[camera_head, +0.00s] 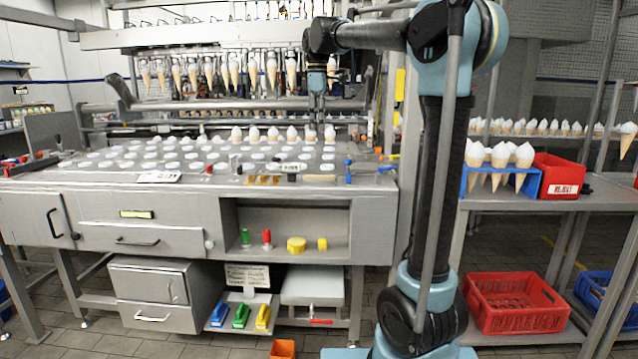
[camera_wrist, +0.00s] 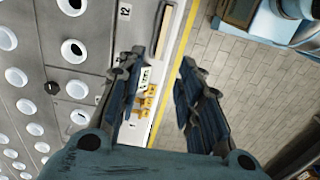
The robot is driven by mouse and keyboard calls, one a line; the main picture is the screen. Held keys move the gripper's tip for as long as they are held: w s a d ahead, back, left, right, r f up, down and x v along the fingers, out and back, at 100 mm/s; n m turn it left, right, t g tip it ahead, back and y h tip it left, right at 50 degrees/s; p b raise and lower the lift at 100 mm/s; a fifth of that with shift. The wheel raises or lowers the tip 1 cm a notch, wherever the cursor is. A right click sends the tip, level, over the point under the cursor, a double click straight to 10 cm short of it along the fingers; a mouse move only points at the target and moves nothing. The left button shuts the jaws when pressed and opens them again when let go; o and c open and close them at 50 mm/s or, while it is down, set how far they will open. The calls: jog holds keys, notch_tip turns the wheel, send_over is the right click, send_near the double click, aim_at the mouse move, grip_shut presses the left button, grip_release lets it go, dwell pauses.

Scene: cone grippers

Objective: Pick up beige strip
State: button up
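The beige strip (camera_head: 320,178) lies near the front edge of the machine's grey worktop in the head view. In the wrist view the beige strip (camera_wrist: 163,32) is a narrow tan bar beside the yellow edge line, beyond my fingertips. My gripper (camera_head: 317,122) hangs from the arm above the worktop, behind the strip in the head view. In the wrist view my gripper (camera_wrist: 158,62) has its two dark fingers spread wide, with nothing held between them.
Orange-yellow small parts (camera_wrist: 147,103) and a white label lie near the strip. A blue-handled fitting (camera_head: 349,170) stands to its right. Rows of round holes (camera_wrist: 74,50) cover the worktop. White-topped cones (camera_head: 270,133) stand behind. Open floor (camera_wrist: 240,80) lies past the edge.

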aim_at(319, 179)
notch_tip(319, 179, down, 17)
jog(key=shift+s+r, duration=0.15)
dwell(0.6)
jog(key=shift+c, duration=0.3)
grip_shut()
